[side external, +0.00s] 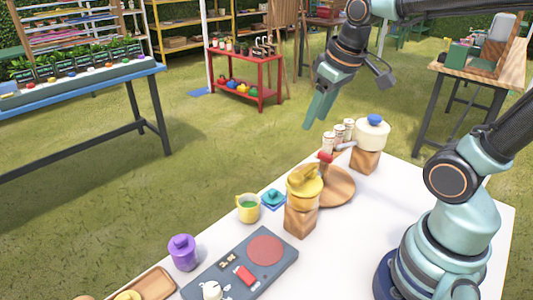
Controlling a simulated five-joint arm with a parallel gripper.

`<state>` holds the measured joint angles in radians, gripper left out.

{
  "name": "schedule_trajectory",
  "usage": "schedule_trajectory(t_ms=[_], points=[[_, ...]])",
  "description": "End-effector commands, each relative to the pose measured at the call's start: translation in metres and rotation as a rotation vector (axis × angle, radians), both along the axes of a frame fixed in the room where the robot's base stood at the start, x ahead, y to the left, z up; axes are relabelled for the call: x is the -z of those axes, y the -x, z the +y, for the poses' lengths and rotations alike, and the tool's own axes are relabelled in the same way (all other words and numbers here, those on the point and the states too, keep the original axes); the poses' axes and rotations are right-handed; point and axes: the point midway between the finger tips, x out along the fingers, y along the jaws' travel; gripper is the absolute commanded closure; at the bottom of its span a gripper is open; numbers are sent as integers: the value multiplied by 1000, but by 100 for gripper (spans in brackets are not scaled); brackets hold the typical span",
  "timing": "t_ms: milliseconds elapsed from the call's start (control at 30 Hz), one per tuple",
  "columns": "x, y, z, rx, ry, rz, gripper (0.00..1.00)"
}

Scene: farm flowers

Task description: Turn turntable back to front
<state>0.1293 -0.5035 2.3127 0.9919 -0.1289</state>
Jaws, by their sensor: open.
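My gripper (316,112) is open and empty, pointing down in the air beyond the table's back edge. It is apart from the disc, above and behind it in the picture.
The yellow pot (304,182) and a white pot with a blue knob (372,133) stand on wooden blocks. Small jars (340,132) stand behind the disc. A yellow cup (249,208), purple jar (183,252) and grey board (237,270) are nearer. Table right of the disc is clear.

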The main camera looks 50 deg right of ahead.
Motion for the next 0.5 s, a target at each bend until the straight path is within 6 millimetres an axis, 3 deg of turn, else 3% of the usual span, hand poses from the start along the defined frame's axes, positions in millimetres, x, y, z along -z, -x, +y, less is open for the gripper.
schedule_trajectory(t_ms=[300, 500], points=[[20, -26, -78, 10, -14, 250, 49], [31, -30, -106, 2, -39, 325, 49]])
